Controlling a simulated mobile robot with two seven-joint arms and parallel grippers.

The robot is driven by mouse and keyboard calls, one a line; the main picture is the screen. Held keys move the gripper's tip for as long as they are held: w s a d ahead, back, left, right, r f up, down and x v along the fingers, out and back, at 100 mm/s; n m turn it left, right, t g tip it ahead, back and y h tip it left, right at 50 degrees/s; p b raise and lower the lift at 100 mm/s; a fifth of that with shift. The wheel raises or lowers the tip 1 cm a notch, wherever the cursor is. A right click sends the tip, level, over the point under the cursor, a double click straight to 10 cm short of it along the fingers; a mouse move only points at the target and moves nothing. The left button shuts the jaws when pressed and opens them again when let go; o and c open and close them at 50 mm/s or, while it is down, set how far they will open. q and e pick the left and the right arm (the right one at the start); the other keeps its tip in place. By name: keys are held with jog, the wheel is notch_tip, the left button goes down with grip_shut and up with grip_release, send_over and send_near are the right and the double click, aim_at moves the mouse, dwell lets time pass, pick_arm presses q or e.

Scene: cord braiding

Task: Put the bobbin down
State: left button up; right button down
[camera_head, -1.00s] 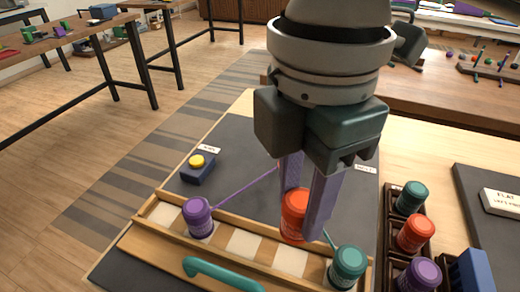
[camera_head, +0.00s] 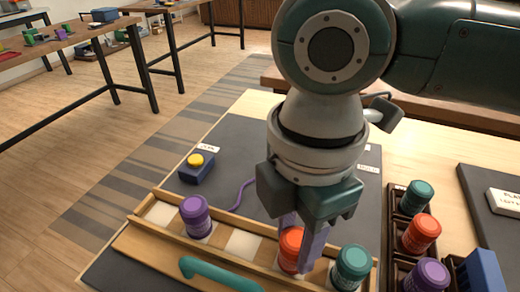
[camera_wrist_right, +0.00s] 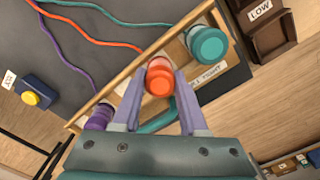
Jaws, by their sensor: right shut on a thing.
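The orange-red bobbin (camera_head: 290,247) is between the two fingers of my right gripper (camera_head: 300,250), which is shut on it. The wrist view shows the bobbin (camera_wrist_right: 159,80) with a finger on each side. It is over or in the checked wooden tray (camera_head: 243,243), between the purple bobbin (camera_head: 195,216) and the teal bobbin (camera_head: 350,265). I cannot tell if its base touches the tray floor. The purple bobbin stands in the left part of the tray, the teal one in the right part. My left gripper is not in view.
A rack (camera_head: 402,247) to the right holds spare teal, orange and purple bobbins. A dark box with a yellow button (camera_head: 197,161) sits behind the tray. A teal handle (camera_head: 215,272) is on the tray's front. Slack purple, orange and teal cords (camera_wrist_right: 100,42) lie on the dark mat.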

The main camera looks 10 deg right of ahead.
aim_at(296, 239)
jog(key=shift+c, duration=2.2)
grip_release()
jog(key=shift+r, duration=0.1)
notch_tip(296, 239, up, 12)
jog(key=r+p, duration=0.1)
jog(key=p, duration=0.2)
jog(key=s+a+f+m+t+y, duration=0.2)
jog(key=s+a+f+m+y, duration=0.25)
jog(key=a+f+m, duration=0.2)
jog(key=s+d+f+m+h, duration=0.1)
jog(key=s+d+m, duration=0.1)
jog(key=d+m, duration=0.2)
jog(key=s+d+f+m+t+h, duration=0.1)
jog(key=s+d+m+h, duration=0.1)
jog(key=d, duration=0.4)
jog(key=s+d+f+m+h, duration=0.1)
jog(key=s+d+f+m, duration=0.1)
jog(key=d+m, duration=0.3)
jog(key=shift+s+d+m+t, duration=0.15)
jog(key=shift+s+d+m, duration=0.1)
jog(key=shift+s, duration=0.2)
jog(key=shift+s+d+m+t, duration=0.15)
jog(key=shift+s+m, duration=0.05)
jog(key=shift+s, duration=0.25)
